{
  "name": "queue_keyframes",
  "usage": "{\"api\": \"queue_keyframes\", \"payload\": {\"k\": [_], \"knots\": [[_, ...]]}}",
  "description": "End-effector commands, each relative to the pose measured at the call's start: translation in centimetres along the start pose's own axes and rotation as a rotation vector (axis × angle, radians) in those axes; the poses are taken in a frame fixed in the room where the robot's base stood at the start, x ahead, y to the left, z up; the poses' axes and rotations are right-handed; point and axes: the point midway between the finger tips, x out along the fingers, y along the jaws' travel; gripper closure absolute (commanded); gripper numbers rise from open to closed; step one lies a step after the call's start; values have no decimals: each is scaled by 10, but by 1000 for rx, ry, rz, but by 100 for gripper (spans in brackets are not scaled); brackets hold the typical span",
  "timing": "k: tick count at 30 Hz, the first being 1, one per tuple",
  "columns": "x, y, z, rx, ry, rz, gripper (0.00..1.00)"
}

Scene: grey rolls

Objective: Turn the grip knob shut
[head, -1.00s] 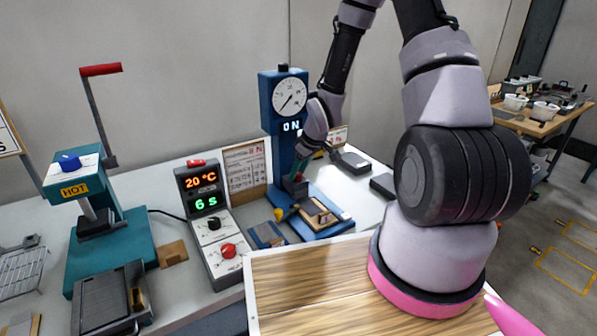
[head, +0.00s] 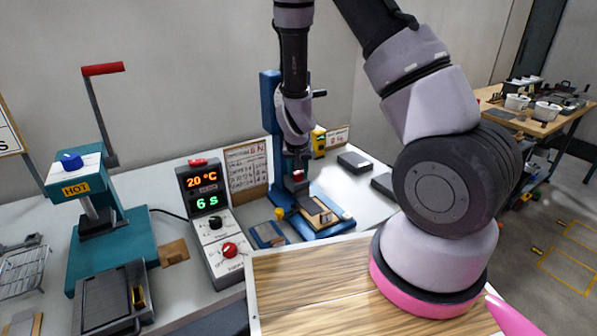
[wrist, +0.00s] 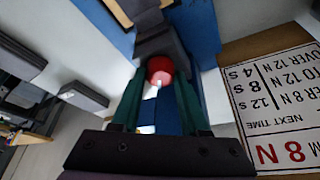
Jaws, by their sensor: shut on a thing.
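The red grip knob (wrist: 160,68) sits on a dark grey clamp block (wrist: 158,42) in the wrist view. My gripper (wrist: 162,82) has its two green fingers on either side of the knob and is shut on it. In the head view my gripper (head: 298,166) comes down from above at the blue test stand (head: 269,110), with a little red of the knob (head: 298,177) showing below it. My arm hides the stand's dial and readout. The knob's turn angle cannot be told.
A printed card (head: 245,168) stands left of the blue stand. A control box (head: 213,220) reads 20 °C and 6 s. A teal press (head: 110,245) marked HOT stands at left. Dark blocks (head: 355,162) lie to the right. A wooden board (head: 300,285) is in front.

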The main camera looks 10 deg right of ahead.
Motion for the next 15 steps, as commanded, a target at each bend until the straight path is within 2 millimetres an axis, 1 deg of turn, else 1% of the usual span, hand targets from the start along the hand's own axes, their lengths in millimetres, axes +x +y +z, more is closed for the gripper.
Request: {"api": "queue_keyframes", "payload": {"k": [7, 15], "knots": [[0, -2, 0, 124, 0, 53, 100], [0, -1, 0, 189, -1, 80, 100]]}}
